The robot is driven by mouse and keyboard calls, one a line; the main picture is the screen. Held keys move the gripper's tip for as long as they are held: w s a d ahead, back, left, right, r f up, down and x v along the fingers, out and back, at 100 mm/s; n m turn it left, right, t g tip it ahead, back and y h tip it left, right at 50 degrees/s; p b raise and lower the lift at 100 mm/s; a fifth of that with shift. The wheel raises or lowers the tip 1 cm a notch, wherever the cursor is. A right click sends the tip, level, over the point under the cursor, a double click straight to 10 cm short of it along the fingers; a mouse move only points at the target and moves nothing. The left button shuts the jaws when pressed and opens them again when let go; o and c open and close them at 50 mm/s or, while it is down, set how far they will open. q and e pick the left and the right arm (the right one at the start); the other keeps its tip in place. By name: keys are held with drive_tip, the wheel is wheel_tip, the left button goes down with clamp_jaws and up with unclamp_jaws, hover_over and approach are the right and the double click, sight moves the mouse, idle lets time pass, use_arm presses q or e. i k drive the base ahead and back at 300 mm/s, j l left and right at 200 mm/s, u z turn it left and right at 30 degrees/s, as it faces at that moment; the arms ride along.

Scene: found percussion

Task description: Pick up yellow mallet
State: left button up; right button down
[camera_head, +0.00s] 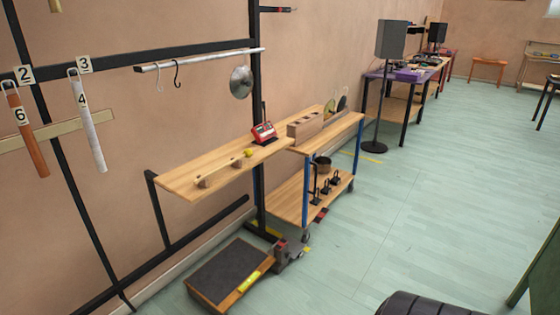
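The yellow mallet shows as a small round yellow head (249,153) on the wooden wall shelf (180,180), near the shelf's middle. Its stick is thin and hard to make out; it seems to lie across two small wooden blocks, a nearer block (203,183) and a farther block (237,162). Neither of my grippers shows in the head view. A dark rounded shape at the bottom right edge may be part of me; I cannot tell.
A red device (264,132) stands beyond the mallet. A wooden trolley (345,128) with blue legs adjoins the shelf. A black-topped low platform (228,272) lies below on the floor. Tubes, including an orange one (27,135), hang left. The green floor (400,225) is clear to the right.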

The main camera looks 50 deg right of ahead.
sight(247, 153)
drive_tip(key=z, duration=1.3)
